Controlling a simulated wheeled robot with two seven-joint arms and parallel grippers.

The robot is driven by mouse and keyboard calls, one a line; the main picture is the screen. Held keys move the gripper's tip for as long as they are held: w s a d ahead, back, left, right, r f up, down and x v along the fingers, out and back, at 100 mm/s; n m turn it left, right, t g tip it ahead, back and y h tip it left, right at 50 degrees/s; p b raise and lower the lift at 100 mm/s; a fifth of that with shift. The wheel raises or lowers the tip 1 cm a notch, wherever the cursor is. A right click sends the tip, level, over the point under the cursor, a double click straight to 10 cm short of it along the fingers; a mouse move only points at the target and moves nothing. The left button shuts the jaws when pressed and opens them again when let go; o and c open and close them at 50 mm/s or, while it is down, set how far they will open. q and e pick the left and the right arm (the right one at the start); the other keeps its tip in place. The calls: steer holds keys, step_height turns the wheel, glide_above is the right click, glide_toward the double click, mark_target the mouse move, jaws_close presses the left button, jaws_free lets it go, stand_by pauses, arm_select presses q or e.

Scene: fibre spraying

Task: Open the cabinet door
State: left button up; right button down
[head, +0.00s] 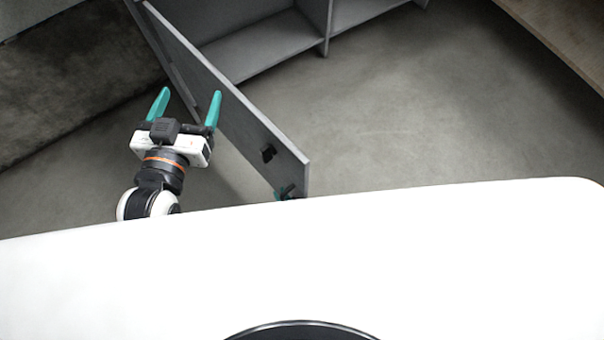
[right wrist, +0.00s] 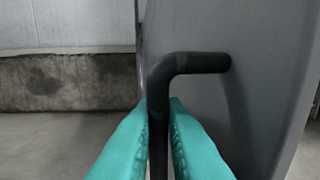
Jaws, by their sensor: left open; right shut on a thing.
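The grey cabinet door (head: 222,90) stands swung open, slanting from the upper left to the middle of the head view. A dark bent handle (right wrist: 190,63) is fixed to the door, whose grey panel (right wrist: 255,40) fills the right of the right wrist view. My right gripper (right wrist: 159,112) has its teal fingers on both sides of the handle's upright bar, shut on it. In the head view only a bit of that gripper (head: 286,194) shows at the door's near end. My left gripper (head: 188,104) is open and empty, left of the door.
The grey cabinet (head: 265,45) with open compartments stands at the top. A wooden surface (head: 570,40) is at the upper right. Grey floor (head: 430,120) lies clear to the right. My white body covers the bottom.

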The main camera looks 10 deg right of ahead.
arm_select(q)
steer(key=shift+s+d, duration=0.1)
arm_select(e)
steer(key=shift+s+a, duration=0.25)
steer(key=shift+a, duration=0.25)
steer(key=c, duration=1.8)
jaws_free()
steer(key=shift+c, duration=0.2)
arm_select(q)
step_height(320, 180, down, 6)
steer(key=s+a+g+y+p, duration=0.1)
steer(key=s+g, duration=0.2)
steer(key=g, duration=0.1)
steer(key=shift+a+g+p, duration=0.3)
steer(key=shift+a+p, duration=0.05)
steer(key=shift+a, duration=0.05)
arm_select(e)
steer(key=v, duration=1.2)
